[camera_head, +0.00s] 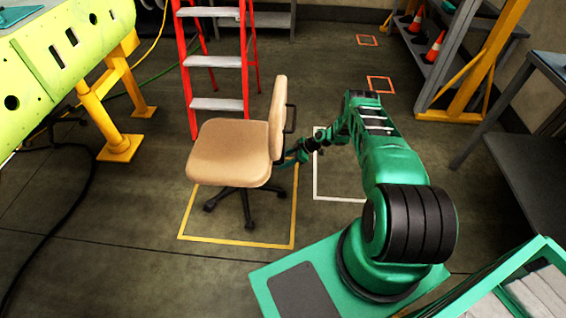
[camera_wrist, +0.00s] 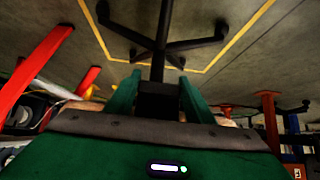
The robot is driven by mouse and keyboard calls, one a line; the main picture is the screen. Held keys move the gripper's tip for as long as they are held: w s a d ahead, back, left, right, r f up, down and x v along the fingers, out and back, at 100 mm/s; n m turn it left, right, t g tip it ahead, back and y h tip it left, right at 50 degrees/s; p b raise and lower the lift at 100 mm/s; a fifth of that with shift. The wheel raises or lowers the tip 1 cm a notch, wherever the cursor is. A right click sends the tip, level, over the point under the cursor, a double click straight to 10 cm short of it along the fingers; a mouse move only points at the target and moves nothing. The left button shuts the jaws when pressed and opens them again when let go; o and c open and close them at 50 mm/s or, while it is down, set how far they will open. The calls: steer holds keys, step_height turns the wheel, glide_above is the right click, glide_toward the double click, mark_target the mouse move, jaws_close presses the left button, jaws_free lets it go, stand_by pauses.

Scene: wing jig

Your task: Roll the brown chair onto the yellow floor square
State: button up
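The brown chair (camera_head: 230,152) stands upright on its black wheeled base over the yellow floor square (camera_head: 237,244). The casters that show in the head view are inside the yellow outline. My gripper (camera_head: 292,158) reaches in low at the chair's right side, behind the backrest, partly hidden by it. In the wrist view, its two green fingers (camera_wrist: 159,84) are apart, on either side of the chair's black post (camera_wrist: 158,58). I see gaps between the fingertips and the post. The chair's legs and the yellow outline (camera_wrist: 94,28) show beyond the fingers.
A red stepladder (camera_head: 215,62) stands close behind the chair. A yellow-green wing on a yellow stand (camera_head: 118,146) is at the left, with a black cable on the floor. A white floor outline (camera_head: 337,198) lies to the right, under my arm. Floor in front of the square is clear.

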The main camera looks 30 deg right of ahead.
steer(key=o, duration=0.4)
steer(key=shift+f, duration=0.1)
steer(key=shift+a, duration=0.1)
steer(key=v, duration=1)
steer(key=shift+d+r, duration=0.25)
steer(key=shift+r, duration=0.1)
